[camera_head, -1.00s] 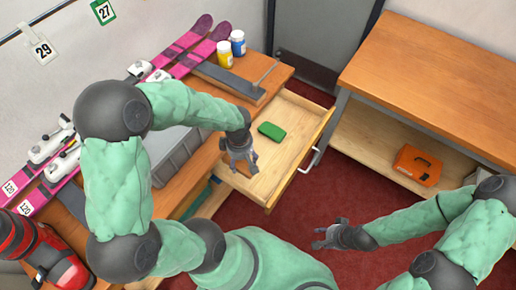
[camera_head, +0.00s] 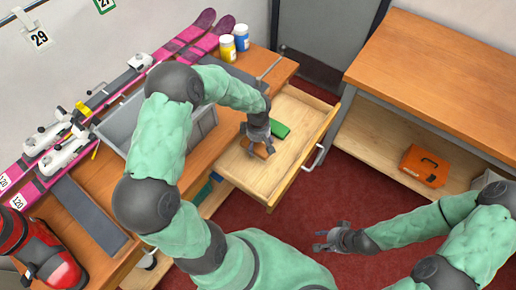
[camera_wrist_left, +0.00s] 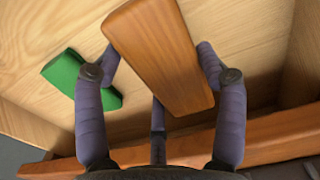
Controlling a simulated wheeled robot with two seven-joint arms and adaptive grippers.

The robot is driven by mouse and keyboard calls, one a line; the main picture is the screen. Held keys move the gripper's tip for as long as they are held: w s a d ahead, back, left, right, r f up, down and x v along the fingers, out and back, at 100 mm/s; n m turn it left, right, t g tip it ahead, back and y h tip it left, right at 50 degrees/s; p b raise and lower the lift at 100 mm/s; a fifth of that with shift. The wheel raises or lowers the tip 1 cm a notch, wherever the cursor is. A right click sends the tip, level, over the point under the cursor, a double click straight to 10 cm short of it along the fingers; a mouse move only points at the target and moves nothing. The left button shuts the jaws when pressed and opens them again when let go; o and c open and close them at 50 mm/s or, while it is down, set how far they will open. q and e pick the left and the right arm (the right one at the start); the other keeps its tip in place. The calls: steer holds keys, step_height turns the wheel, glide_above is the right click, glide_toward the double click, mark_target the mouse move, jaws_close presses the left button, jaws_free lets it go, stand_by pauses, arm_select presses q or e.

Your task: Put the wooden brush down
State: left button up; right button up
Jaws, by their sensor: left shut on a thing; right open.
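The wooden brush (camera_wrist_left: 160,52) is a brown block with rounded edges, held between the purple-grey fingers of my left gripper (camera_wrist_left: 158,68). In the head view my left gripper (camera_head: 258,148) points down over the open drawer (camera_head: 240,172), with part of the brush (camera_head: 264,153) showing below the fingers. I cannot tell whether the brush touches the drawer floor. A green block (camera_head: 280,129) lies in the drawer beside the brush; it also shows in the left wrist view (camera_wrist_left: 82,80). My right gripper (camera_head: 325,240) is open and empty above the red floor.
The drawer's front board with its handle (camera_head: 315,158) is on the right. The bench holds pink skis (camera_head: 95,115), a grey bin (camera_head: 203,122), and yellow (camera_head: 227,48) and blue-white jars (camera_head: 241,38). An orange case (camera_head: 425,165) sits on the right bench's shelf. Drawer floor nearer the front is bare.

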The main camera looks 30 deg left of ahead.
mark_target(258, 148)
arm_select(q)
step_height(258, 148, down, 3)
steer(key=shift+r+b, duration=0.15)
steer(key=shift+b, duration=0.3)
steer(key=shift+s, duration=0.1)
steer(key=o, duration=1.2)
steer(key=shift+r, duration=0.15)
step_height(258, 148, up, 12)
steer(key=p, duration=0.4)
